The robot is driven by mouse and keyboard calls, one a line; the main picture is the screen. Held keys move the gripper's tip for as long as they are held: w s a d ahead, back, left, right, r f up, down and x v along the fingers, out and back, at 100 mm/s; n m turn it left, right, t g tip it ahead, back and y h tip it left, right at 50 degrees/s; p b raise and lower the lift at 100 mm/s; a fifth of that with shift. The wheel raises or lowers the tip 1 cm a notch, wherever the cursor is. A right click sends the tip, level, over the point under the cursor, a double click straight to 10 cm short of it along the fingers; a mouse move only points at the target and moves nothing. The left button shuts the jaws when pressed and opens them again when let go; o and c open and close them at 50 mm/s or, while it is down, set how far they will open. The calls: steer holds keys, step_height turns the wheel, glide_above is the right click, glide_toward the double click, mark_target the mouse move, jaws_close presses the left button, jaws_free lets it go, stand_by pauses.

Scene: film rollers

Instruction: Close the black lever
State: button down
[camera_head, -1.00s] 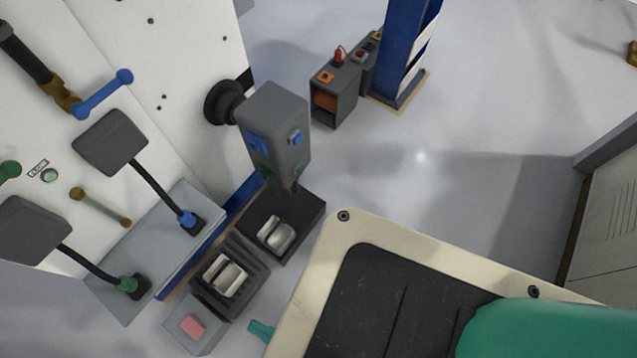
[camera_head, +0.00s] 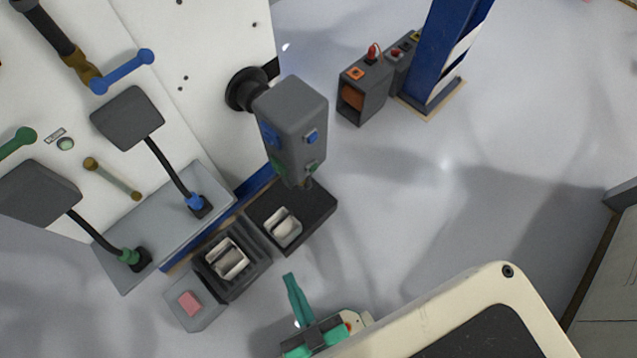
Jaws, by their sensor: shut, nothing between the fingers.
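A black lever (camera_head: 50,27) with a brass-coloured end sits on the white wall panel (camera_head: 205,75) at the upper left of the head view. Its top is cut off by the picture edge. A blue lever (camera_head: 121,72) is just right of its brass end. My gripper (camera_head: 291,285) has teal fingers and shows at the bottom centre. Its fingers are together and empty, pointing up in the picture. It is well to the lower right of the black lever and touches nothing that I can see.
Two dark pedals on bent stalks (camera_head: 128,118) (camera_head: 38,193) stand out before the panel. A brass lever (camera_head: 113,179) is between them. A grey box with buttons (camera_head: 292,125) juts out right of the panel. Low rocker boxes (camera_head: 228,258) lie below. Open floor is on the right.

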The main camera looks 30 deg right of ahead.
steer(key=shift+d, duration=0.15)
steer(key=w+a+f+n+g+h, duration=0.15)
steer(key=w+f+n, duration=0.3)
steer(key=f, duration=0.75)
steer(key=w+a+f+n+g, duration=0.1)
steer(key=w+f+n+g, duration=0.3)
steer(key=f, duration=0.7)
steer(key=w+a+f+n+g+h, duration=0.15)
steer(key=f+n, duration=0.45)
steer(key=f, duration=0.6)
steer(key=w+d+f+n+g+h, duration=0.1)
steer(key=w+d+f+n+h, duration=0.15)
steer(key=w+n, duration=0.4)
steer(key=w+d+r+n+h, duration=0.1)
steer(key=w+d+r+h, duration=0.2)
steer(key=w, duration=0.3)
steer(key=w+d+r+n+h, duration=0.2)
steer(key=w+d+r+h, duration=0.1)
steer(key=w, duration=0.3)
steer(key=shift+w+r+h, duration=0.2)
steer(key=shift+r+h, duration=0.15)
steer(key=shift+r, duration=0.4)
